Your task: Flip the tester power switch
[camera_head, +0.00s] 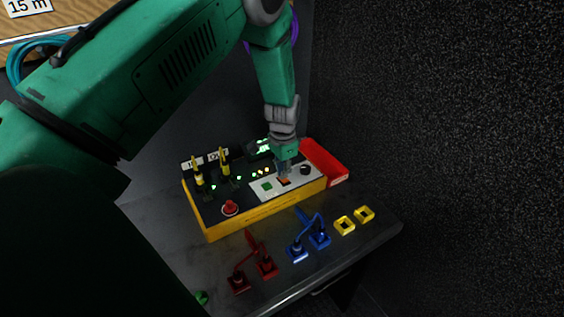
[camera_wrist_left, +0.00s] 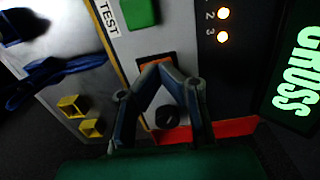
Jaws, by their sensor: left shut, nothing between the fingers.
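The tester (camera_head: 222,224) is a yellow box with a dark top, standing on a grey bench. On its pale panel are a green button (camera_head: 267,186), an orange rocker switch (camera_head: 284,181) and a black knob (camera_head: 306,170). My left gripper (camera_head: 284,174) points down at the orange switch with its fingers shut and empty. In the left wrist view the fingertips (camera_wrist_left: 164,68) meet over the orange switch (camera_wrist_left: 150,63) and hide part of it. Whether they touch it, and which way the rocker is tipped, I cannot tell. My right gripper is not in view.
Yellow plugs (camera_head: 198,176) stand in the tester's far left side; a red button (camera_head: 230,207) is in front of them. A red tray (camera_head: 325,160) adjoins its right end. Red (camera_head: 265,266) and blue (camera_head: 319,238) cable plugs and yellow pieces (camera_head: 344,226) lie along the front. A dark wall (camera_head: 450,120) rises at right.

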